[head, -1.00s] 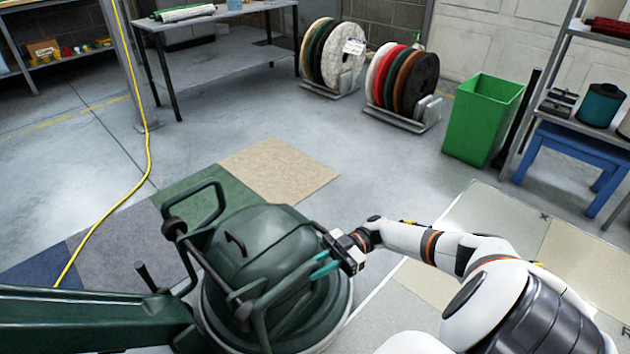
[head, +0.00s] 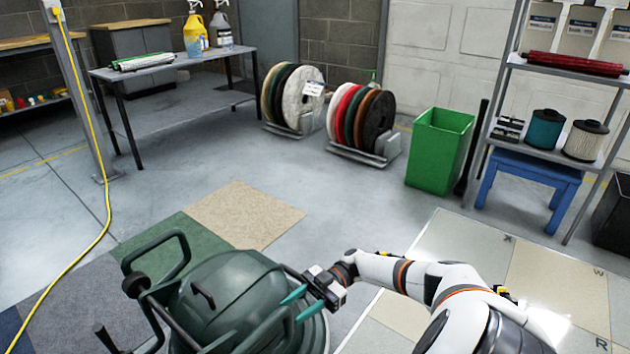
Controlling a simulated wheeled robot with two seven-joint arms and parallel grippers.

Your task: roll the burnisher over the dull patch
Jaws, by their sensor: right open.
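The burnisher (head: 235,285), a dark green domed machine with tubular handles, stands at the bottom of the head view. Its lower part is cut off by the frame. My right gripper (head: 303,303) is at the burnisher's right side, its two teal fingers apart and pointing toward the body. I cannot tell whether the fingers touch it. Pale floor tiles (head: 470,245) lie to the right, some bright with glare and some flatter. I cannot tell which is the dull patch. My left gripper is out of view.
A yellow cable (head: 107,195) runs down the left floor. Pad racks (head: 362,120), a green bin (head: 437,150) and a blue stool (head: 530,172) stand at the back. Carpet squares (head: 245,215) lie behind the burnisher. Grey floor is clear in the middle.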

